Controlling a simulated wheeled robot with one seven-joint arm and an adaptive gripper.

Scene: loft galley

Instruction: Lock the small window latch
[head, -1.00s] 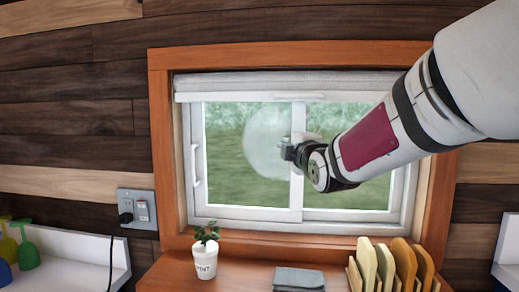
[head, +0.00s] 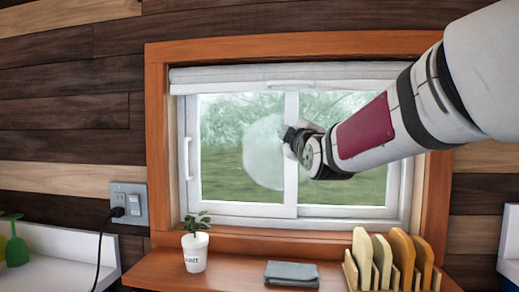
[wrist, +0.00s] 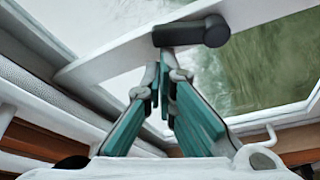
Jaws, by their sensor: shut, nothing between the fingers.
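The window latch (wrist: 192,32), a dark handle with a rounded thick end, sits on the white window stile (wrist: 110,62) in the wrist view. It lies across the stile, with its thick end over the glass at the right. My gripper (wrist: 162,72) has teal fingers, shut and empty, with tips just below the latch in the picture; a small gap shows, but contact in depth I cannot tell. In the head view my gripper (head: 287,136) is at the middle stile (head: 291,185) of the sliding window (head: 243,150) and hides the latch.
A potted plant (head: 195,252), a folded grey cloth (head: 292,274) and a rack of boards (head: 365,255) stand on the wooden counter below the window. A wall outlet with a plug (head: 128,204) is at left. The wooden window frame (head: 157,130) surrounds the opening.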

